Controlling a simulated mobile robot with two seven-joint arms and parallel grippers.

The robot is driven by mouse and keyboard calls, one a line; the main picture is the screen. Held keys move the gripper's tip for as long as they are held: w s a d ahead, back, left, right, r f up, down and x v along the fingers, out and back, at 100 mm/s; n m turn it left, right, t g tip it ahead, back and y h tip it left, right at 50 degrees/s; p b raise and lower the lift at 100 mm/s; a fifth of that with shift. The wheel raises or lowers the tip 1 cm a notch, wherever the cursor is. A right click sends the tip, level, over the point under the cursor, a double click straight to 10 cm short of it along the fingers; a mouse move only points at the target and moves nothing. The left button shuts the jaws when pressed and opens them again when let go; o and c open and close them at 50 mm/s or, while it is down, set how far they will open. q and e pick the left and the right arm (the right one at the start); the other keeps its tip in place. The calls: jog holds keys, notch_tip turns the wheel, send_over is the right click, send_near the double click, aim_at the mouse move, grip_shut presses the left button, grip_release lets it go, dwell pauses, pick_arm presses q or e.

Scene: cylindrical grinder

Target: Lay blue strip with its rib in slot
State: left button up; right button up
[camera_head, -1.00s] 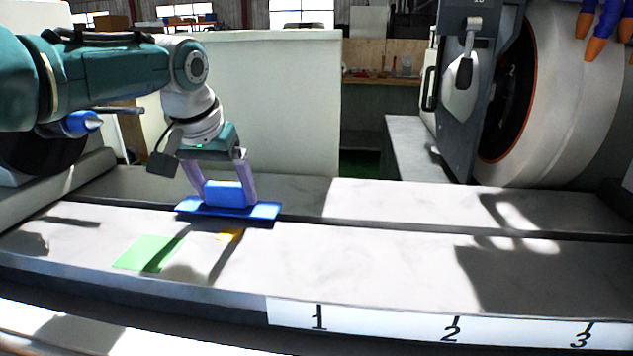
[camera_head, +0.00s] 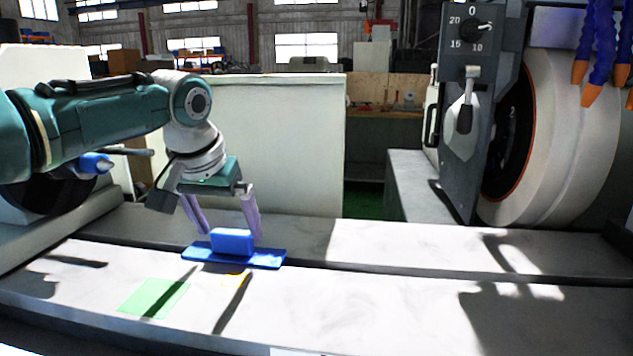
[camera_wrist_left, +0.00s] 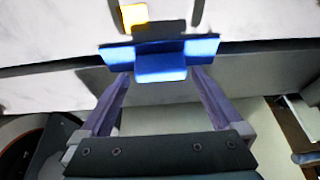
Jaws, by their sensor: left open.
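The blue strip (camera_head: 265,259) lies along the dark slot (camera_head: 350,268) of the pale machine table and covers a stretch of it. A raised blue block (camera_head: 232,241) stands on the middle of the strip. The rib under the strip is hidden, so I cannot tell how deep it sits. My left gripper (camera_head: 231,234) is open, its purple fingers pointing down on either side of the block's upper part. In the left wrist view the strip (camera_wrist_left: 203,49) shows just beyond the parted fingertips (camera_wrist_left: 160,76). My right gripper is not in view.
The grinding wheel housing (camera_head: 555,140) and blue hoses with orange tips (camera_head: 600,50) are at the right. The table right of the strip is clear.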

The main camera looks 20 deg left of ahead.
pick_arm(q)
jog(key=p+v, duration=0.1)
jog(key=v, duration=0.5)
jog(key=shift+r, duration=0.4)
jog(key=shift+s, duration=0.15)
